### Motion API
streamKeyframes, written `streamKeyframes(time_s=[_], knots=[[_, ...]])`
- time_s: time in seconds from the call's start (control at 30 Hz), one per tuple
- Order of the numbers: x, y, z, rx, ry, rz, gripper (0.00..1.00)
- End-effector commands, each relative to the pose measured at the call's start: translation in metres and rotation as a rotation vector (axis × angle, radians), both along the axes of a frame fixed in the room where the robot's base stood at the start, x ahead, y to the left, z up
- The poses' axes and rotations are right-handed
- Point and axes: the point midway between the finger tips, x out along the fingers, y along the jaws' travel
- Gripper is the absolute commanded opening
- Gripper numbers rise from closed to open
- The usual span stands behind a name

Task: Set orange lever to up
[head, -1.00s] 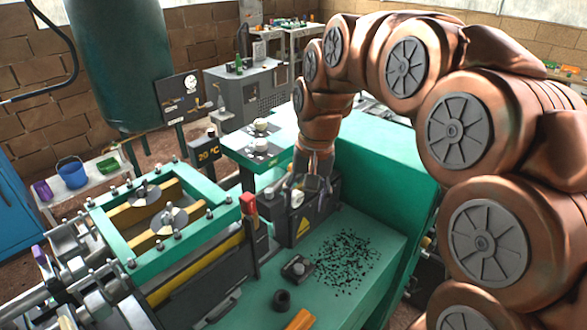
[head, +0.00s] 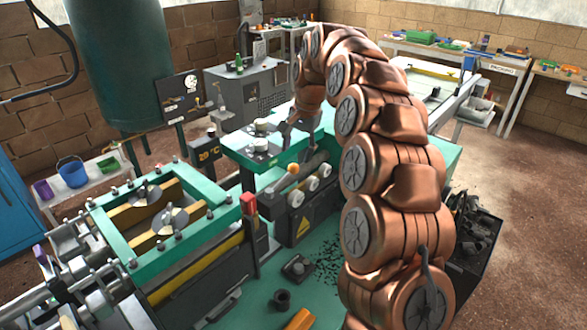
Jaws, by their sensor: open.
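An orange ball knob (head: 293,169), which looks like the end of the orange lever, sits at the upper left of a black control box (head: 303,225). Its shaft is hard to make out, so I cannot tell whether the lever is up or down. My gripper (head: 287,143) is open and empty, above and behind the orange knob, near the edge of the green machine top. It looks apart from the knob. The fingertips are small and dark in this view.
Several white round knobs (head: 312,184) line the box front. A red-topped post (head: 249,204) stands to its left. A green surface (head: 255,295) in front holds a black block (head: 297,267), a dark ring (head: 282,299) and an orange piece (head: 299,320). White dials (head: 261,144) sit behind.

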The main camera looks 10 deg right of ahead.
Motion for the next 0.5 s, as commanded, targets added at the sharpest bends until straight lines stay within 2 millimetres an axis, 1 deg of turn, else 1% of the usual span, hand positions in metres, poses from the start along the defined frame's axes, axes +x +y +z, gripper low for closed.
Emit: streamKeyframes(time_s=[0.17,0.5], knots=[[0.001,0.002,-0.014,-0.001,0.002,0.002,0.59],[0.006,0.008,-0.056,0.001,0.004,0.002,0.59]])
